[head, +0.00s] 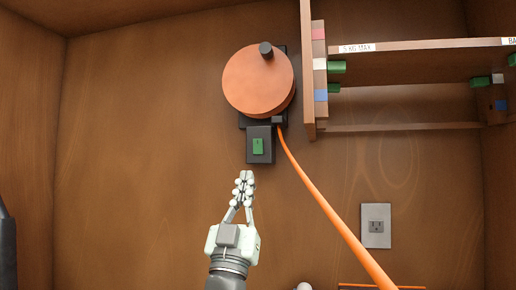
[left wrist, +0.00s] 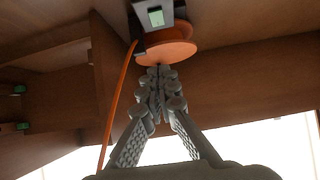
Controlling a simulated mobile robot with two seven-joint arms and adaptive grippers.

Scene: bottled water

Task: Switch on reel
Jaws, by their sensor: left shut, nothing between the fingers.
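The reel (head: 257,82) is a round orange-brown drum with a dark knob, mounted on the wooden back wall. Below it is a dark switch box (head: 260,158) with a green switch (head: 258,146). An orange cord (head: 330,210) runs down from the reel to the lower right. My left gripper (head: 244,175) is shut and empty, just below the switch box and apart from it in the head view. The left wrist view shows the shut fingers (left wrist: 160,72), the reel (left wrist: 168,52) and the green switch (left wrist: 156,17). My right gripper is not in view.
A wooden shelf (head: 410,58) with green, white and blue pieces is fixed at the upper right. A wall outlet (head: 376,226) is right of the cord. The wall left of the reel is bare. A side wall (head: 30,130) stands at the left.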

